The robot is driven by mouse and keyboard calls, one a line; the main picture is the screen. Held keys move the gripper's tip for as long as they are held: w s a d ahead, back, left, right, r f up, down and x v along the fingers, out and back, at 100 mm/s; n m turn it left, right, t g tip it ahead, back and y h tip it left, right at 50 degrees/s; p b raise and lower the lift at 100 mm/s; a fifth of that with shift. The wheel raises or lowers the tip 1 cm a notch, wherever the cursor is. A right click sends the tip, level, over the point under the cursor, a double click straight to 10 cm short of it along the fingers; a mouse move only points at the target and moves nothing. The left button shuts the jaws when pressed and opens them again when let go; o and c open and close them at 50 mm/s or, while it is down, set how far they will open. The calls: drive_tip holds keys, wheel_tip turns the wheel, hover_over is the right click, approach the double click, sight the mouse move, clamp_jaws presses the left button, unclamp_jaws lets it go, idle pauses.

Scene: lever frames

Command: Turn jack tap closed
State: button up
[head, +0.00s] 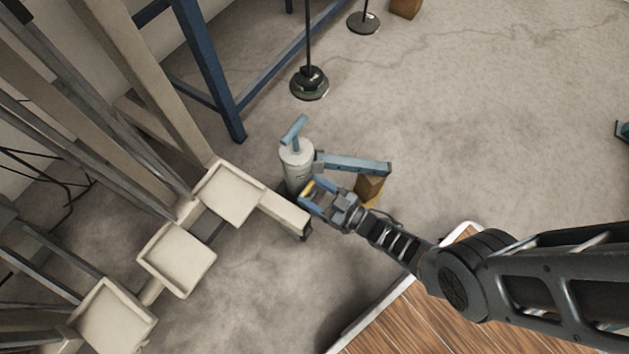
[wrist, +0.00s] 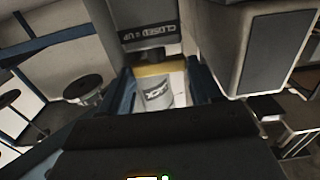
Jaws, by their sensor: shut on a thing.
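The jack (head: 297,170) is a pale upright cylinder on the floor with a blue T-shaped top (head: 294,129). A blue bar (head: 352,164) reaches right from it. My gripper (head: 315,193) is low at the jack's front side. It is shut on the yellow jack tap (wrist: 160,70), which lies crosswise between the two blue fingers; a bit of it shows in the head view (head: 307,187). A plate (wrist: 152,37) above reads "CLOSED = UP". The tap's pivot is hidden.
Beige machine pads (head: 230,192) and a beam (head: 284,214) stand close left of my gripper. A brown block (head: 369,188) is under the blue bar. A wooden platform (head: 425,320) lies at front right. A blue frame (head: 215,75) stands behind.

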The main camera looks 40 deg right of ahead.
drive_tip(key=shift+a+m+h, duration=0.2)
drive_tip(key=shift+m+h, duration=0.4)
drive_tip(key=shift+h, duration=0.3)
drive_tip(key=shift+t+h, duration=0.3)
drive_tip(key=o, duration=0.8)
drive_tip(key=shift+d+y, duration=0.15)
drive_tip(key=shift+y, duration=0.25)
drive_tip(key=shift+d+n+y, duration=0.1)
drive_tip(key=shift+n+y, duration=0.5)
drive_tip(key=shift+y, duration=0.2)
